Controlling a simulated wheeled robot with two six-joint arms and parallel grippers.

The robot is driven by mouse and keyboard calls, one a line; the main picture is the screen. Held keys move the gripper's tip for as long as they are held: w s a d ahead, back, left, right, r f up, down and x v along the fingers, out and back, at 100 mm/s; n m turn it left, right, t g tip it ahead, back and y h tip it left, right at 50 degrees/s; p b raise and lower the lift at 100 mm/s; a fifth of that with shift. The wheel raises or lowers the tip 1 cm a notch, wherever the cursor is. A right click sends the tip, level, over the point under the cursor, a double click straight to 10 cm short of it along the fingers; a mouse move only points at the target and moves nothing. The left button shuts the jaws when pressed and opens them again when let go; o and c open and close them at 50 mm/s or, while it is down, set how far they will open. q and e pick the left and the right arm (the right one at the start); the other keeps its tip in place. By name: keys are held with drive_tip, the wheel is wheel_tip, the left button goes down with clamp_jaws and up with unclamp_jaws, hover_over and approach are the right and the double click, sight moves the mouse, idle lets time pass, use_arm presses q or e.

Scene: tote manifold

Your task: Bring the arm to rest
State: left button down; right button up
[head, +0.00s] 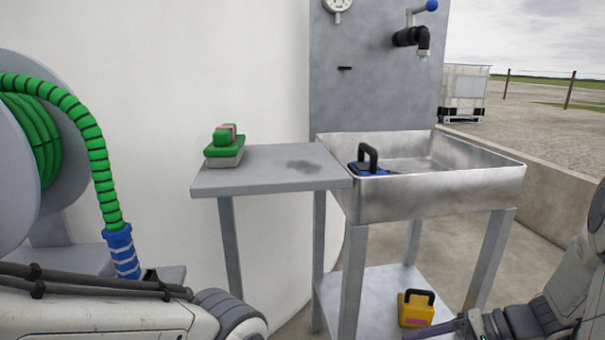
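My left arm (110,312) comes in along the bottom left. Its dark joint shows at the bottom edge, and its gripper is out of the picture. My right arm (570,275) comes in from the lower right. Its wrist runs left to a dark end that seems to be my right gripper (435,330), at the bottom edge near the lower shelf. It is partly cut off, so I cannot tell whether it is open or shut. Nothing held is visible.
A grey side table (270,180) bears a green block-like item (225,147). A metal basin (440,195) holds a blue item with a black handle (368,160). A yellow item (415,312) sits on the lower shelf (380,290). A green hose (97,160) hangs left.

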drive_tip(key=s+a+r+n+g+h+p, duration=0.3)
drive_tip(key=s+a+r+n+h+p, duration=0.7)
drive_tip(key=s+a+r+n, duration=0.65)
wheel_tip(320, 180, up, 36)
drive_tip(key=a+p, duration=0.1)
drive_tip(key=p, duration=3.6)
drive_tip(key=shift+s+a+m, duration=0.25)
drive_tip(key=shift+a+m, duration=0.1)
